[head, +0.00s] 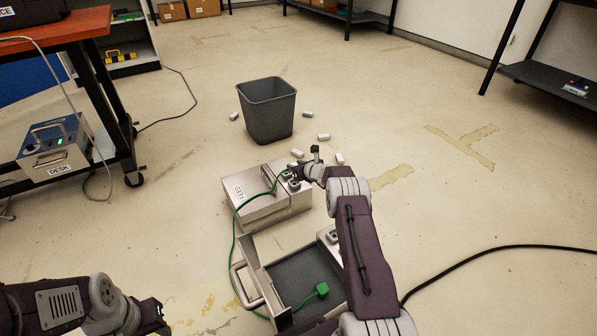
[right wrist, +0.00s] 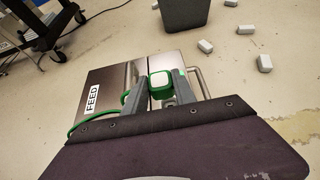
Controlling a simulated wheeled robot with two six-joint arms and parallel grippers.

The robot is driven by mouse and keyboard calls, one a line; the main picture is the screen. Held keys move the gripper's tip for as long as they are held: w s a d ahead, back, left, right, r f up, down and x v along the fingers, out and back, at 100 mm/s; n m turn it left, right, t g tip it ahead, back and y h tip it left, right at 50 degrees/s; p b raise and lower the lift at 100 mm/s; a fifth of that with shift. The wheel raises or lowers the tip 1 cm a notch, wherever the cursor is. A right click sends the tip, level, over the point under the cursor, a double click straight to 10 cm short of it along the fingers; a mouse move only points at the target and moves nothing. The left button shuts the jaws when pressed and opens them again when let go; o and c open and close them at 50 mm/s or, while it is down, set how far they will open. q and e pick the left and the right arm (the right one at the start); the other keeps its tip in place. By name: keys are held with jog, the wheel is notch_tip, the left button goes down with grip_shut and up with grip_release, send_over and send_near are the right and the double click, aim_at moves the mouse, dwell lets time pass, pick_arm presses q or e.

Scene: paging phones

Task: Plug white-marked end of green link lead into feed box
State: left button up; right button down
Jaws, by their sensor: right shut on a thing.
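The feed box (head: 268,213) is a silver case with a FEED label, standing on the floor; it also shows in the right wrist view (right wrist: 103,82). My right gripper (head: 291,177) is over its top and shut on a plug of the green lead. In the right wrist view this green plug with a white face (right wrist: 161,84) sits between the fingers; whether it touches a socket is hidden. The green lead (head: 234,245) runs from there down to a second green plug (head: 322,289) in an open grey tray (head: 257,283). My left gripper (head: 157,308) is at the lower left, its jaws unclear.
A dark bin (head: 268,112) stands behind the feed box, with several small white blocks (head: 324,137) around it. A DESK box (head: 55,150) is on the trolley (head: 128,163) at left. A black cable (head: 480,253) crosses the floor at right. Open floor lies right of the bin.

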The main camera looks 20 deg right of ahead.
jog(key=shift+w+f, duration=0.15)
jog(key=shift+w, duration=0.2)
pick_arm(q)
jog(key=shift+f, duration=0.2)
pick_arm(e)
jog(key=shift+d, duration=0.1)
